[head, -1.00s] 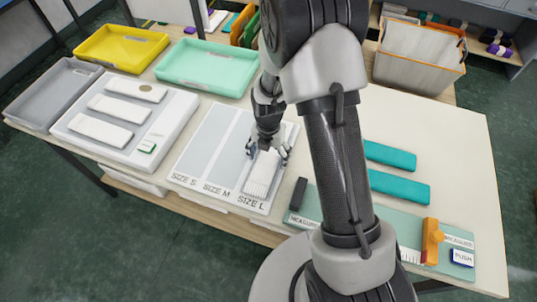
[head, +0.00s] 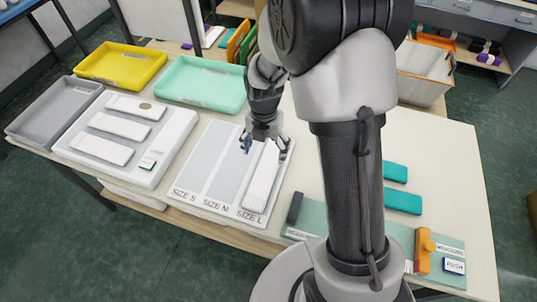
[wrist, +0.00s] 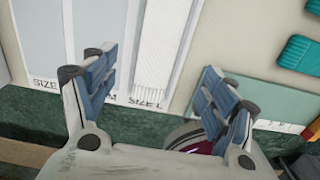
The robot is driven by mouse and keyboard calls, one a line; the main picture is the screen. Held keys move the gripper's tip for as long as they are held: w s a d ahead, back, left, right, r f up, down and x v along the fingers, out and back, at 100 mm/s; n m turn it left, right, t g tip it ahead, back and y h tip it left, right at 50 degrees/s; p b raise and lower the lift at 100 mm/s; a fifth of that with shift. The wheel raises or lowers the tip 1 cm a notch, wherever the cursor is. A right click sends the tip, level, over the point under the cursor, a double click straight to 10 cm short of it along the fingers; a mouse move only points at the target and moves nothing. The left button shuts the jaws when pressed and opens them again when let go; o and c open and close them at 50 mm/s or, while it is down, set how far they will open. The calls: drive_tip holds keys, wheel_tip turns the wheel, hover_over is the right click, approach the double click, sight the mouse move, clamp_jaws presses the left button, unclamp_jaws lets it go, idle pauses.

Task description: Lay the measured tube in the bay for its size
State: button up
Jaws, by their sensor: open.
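The white tube (head: 262,185), with a ribbed near end, lies lengthwise in the SIZE L bay, the right strip of the sizing board (head: 208,165). Its far end is partly hidden by my gripper. My gripper (head: 265,146) is open and empty above the far part of the tube. In the wrist view the tube (wrist: 162,45) shows between and beyond the spread fingers (wrist: 158,72). The SIZE S and SIZE M bays to its left are empty.
A green measuring board (head: 312,218) with an orange slider (head: 424,250) lies front right, partly behind my arm. Teal blocks (head: 403,202) lie behind it. A white panel (head: 130,140), yellow tray (head: 122,63), mint tray (head: 203,84) and grey tray (head: 52,110) stand left.

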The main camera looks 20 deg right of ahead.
drive_tip(key=s+r+m+t, duration=0.1)
drive_tip(key=s+r+m, duration=0.3)
drive_tip(key=r+m, duration=0.35)
drive_tip(key=s+r+m+t, duration=0.1)
drive_tip(key=s+r+m, duration=0.4)
drive_tip(key=r, duration=0.4)
drive_tip(key=s+r+m+t, duration=0.2)
drive_tip(key=s+r+m, duration=0.4)
drive_tip(key=s+m, duration=0.6)
drive_tip(key=m, duration=0.4)
drive_tip(key=shift+s+r+t, duration=0.2)
drive_tip(key=shift+s+t, duration=0.05)
drive_tip(key=shift+t, duration=0.05)
